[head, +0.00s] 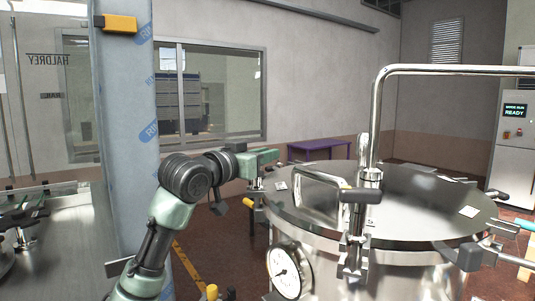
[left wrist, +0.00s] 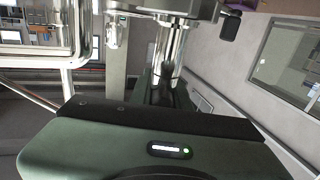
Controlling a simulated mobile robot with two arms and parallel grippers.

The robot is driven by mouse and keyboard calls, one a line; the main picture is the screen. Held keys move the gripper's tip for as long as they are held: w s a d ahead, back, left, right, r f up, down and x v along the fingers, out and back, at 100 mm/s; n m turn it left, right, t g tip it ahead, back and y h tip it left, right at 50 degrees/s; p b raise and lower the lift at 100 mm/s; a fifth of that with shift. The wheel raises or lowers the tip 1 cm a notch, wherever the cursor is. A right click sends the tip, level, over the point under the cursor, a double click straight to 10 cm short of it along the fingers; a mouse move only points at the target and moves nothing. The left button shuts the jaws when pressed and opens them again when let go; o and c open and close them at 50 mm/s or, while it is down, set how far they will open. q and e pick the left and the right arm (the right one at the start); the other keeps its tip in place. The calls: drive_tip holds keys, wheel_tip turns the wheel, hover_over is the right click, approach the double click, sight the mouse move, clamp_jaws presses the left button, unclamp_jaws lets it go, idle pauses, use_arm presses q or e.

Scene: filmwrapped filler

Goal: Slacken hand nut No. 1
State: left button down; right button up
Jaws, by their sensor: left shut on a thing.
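My left gripper (head: 269,170) is at the left rim of the steel vessel lid (head: 420,205), beside a small white tag (head: 282,186). It is shut on a hand nut, which is mostly hidden by the gripper in the head view. In the left wrist view a bright metal shank (left wrist: 172,45) stands beyond the dark gripper body (left wrist: 160,112). The number on the tag is too small to read. Another hand nut with a black handle (head: 360,195) stands at the front rim. My right gripper is not in view.
A bent steel pipe (head: 440,70) rises over the lid, and a looped handle (head: 320,190) stands on it. A pressure gauge (head: 285,272) sits on the vessel's front left. A blue-grey post (head: 128,120) stands left of my arm. A purple table (head: 320,149) is behind.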

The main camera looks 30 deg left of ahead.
use_arm(q)
drive_tip(key=n+y, duration=0.2)
drive_tip(key=y, duration=0.1)
drive_tip(key=shift+a+r+p, duration=0.1)
drive_tip(key=shift+a+p, duration=0.15)
drive_tip(key=shift+p, duration=0.15)
drive_tip(key=shift+a+n+g+y, duration=0.2)
drive_tip(key=shift+n+y, duration=0.3)
drive_tip(key=shift+y, duration=0.3)
drive_tip(key=shift+a+n+g+y, duration=0.15)
drive_tip(key=shift+n+y, duration=0.35)
drive_tip(key=shift+y, duration=0.3)
drive_tip(key=shift+s, duration=0.1)
drive_tip(key=c, duration=1.3)
unclamp_jaws()
drive_tip(key=shift+c, duration=0.2)
drive_tip(key=shift+s+d+f, duration=0.1)
drive_tip(key=shift+s+f, duration=0.1)
drive_tip(key=shift+s, duration=0.15)
drive_tip(key=b+v, duration=0.3)
drive_tip(key=v, duration=0.3)
drive_tip(key=shift+s+d, duration=0.15)
drive_tip(key=shift+s, duration=0.2)
